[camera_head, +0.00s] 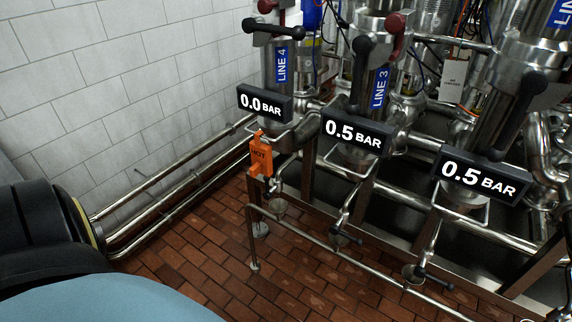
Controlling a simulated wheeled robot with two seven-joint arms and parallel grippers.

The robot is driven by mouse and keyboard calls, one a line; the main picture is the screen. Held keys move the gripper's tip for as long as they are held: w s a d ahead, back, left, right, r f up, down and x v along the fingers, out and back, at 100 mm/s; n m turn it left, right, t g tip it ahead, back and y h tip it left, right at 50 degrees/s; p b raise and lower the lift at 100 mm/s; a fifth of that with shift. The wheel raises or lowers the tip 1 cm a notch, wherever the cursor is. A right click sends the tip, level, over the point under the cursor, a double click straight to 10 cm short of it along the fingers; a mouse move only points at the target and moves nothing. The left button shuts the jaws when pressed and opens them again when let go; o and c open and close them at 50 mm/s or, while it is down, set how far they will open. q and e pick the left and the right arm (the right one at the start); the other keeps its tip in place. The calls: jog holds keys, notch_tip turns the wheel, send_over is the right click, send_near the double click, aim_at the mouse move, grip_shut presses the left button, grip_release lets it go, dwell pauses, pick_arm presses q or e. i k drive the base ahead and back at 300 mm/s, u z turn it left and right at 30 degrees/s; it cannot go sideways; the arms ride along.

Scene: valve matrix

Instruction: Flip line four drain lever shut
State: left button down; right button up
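The line 4 column (281,65) stands at upper centre with a blue "LINE 4" label and a black display (265,104) reading 0.0 BAR. A black bar handle (273,28) lies across near its top. An orange tag or lock-like piece (261,158) with dark lettering hangs under the display. Just below and right of it is the thin line 4 drain pipe (277,187) with a small metal cup. I cannot clearly make out the drain lever there or its position. Neither gripper is in view.
The line 3 column (379,88) and another column at right both read 0.5 BAR; black drain levers (345,237) (434,281) show below them. A metal rail (340,258) runs low in front. Pipes (170,190) run along the white tiled wall. The brick floor (200,262) is clear.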

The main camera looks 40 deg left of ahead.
aim_at(267, 184)
jog(key=k, duration=0.7)
jog(key=u, duration=0.85)
jog(key=i, duration=0.5)
jog(key=u, duration=0.05)
